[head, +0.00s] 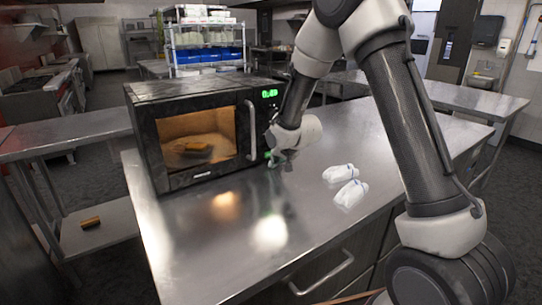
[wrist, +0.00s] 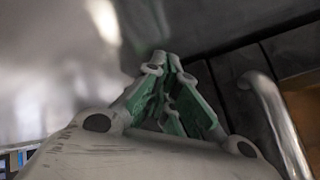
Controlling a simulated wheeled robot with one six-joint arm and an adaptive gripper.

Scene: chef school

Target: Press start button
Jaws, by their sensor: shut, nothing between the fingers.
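The black microwave (head: 165,105) stands on the steel counter. Its door looks shut, and through the lit window I see a yellow-brown item (head: 197,148) on a plate. A green display (head: 269,93) glows at the top of the control panel. The start button cannot be made out; my arm and gripper cover part of the panel. My gripper (head: 274,158) is shut and empty at the panel's lower right front, right of the door handle (head: 252,130). In the wrist view its green-padded fingers (wrist: 166,62) meet close to the dark front; touching or apart, I cannot tell.
Two white wrapped items (head: 345,184) lie on the counter (head: 225,255) right of the microwave. The front of the counter is clear. The microwave's door handle (wrist: 275,115) stands out close to my gripper in the wrist view. A shelf rack (head: 208,45) stands behind.

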